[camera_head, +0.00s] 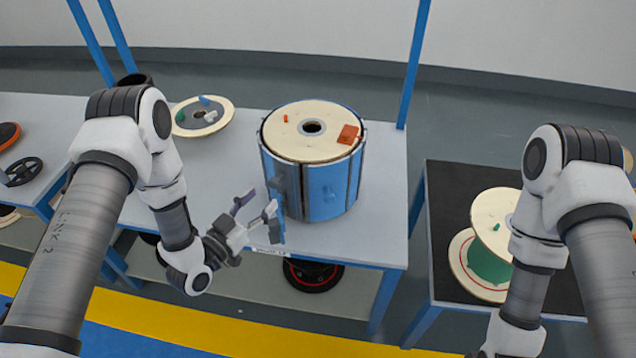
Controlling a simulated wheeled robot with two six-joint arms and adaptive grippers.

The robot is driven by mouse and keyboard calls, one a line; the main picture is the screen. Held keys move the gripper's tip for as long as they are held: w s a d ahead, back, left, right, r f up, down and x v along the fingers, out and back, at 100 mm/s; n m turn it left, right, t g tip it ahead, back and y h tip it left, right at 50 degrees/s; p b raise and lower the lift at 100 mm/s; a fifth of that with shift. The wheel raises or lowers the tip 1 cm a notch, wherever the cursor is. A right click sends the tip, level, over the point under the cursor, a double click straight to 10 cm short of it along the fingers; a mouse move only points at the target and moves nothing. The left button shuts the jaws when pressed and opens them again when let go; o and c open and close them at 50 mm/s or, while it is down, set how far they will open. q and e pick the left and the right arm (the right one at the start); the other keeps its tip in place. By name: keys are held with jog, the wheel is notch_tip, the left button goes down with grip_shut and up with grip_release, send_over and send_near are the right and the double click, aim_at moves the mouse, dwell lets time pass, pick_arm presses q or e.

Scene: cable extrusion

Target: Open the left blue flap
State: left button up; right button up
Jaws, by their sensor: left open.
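A drum-shaped blue container (336,189) stands on the grey table. It has a cream disc on top and blue panels around its side. At its front left a narrow blue flap (277,228) seems to stick out toward the front, beside a dark grey part of the wall. How far the flap stands open I cannot tell. My left gripper (257,206) is open just left of this flap, its fingers pointing at the container. One fingertip is very near the flap; whether they touch is unclear. My right arm is at the right, its gripper below the picture's edge.
A cream reel (222,124) with small coloured pieces lies at the table's back left. A blue post (412,70) rises behind the container. A green-cored spool (490,262) stands on the black table (447,190) at right. The grey table (383,222) is clear right of the container.

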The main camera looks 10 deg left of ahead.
aim_at(272, 186)
pick_arm(q)
jog(key=shift+w+a+f, duration=0.1)
jog(key=shift+w+a, duration=0.05)
jog(key=p+x, duration=0.1)
jog(key=x, duration=0.5)
jog(key=shift+w, duration=0.35)
jog(key=shift+s, duration=0.1)
grip_shut()
